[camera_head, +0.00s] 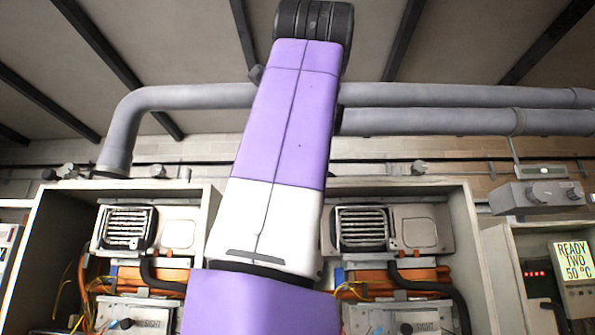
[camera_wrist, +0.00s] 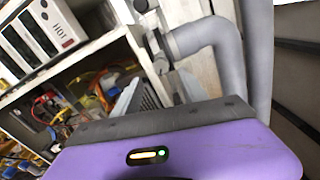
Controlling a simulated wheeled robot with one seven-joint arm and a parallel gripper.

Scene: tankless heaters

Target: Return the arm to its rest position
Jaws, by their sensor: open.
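My purple and white arm (camera_head: 281,130) rises through the middle of the head view, in front of the heater cabinets. Its far visible end is a dark ribbed joint near the top edge. My gripper is out of sight in the head view. In the wrist view, the purple housing with a dark grey edge at the bottom looks like the body of my gripper (camera_wrist: 165,120), with a small lit indicator on it.
Two open cabinets hold heater units, a left one (camera_head: 124,228) and a right one (camera_head: 362,228), with orange parts and hoses. Thick grey pipes (camera_head: 430,121) run above them, behind my arm. A sign (camera_head: 573,262) reads "READY TWO 50 °C". The wrist view shows a bent grey pipe (camera_wrist: 212,38) close by.

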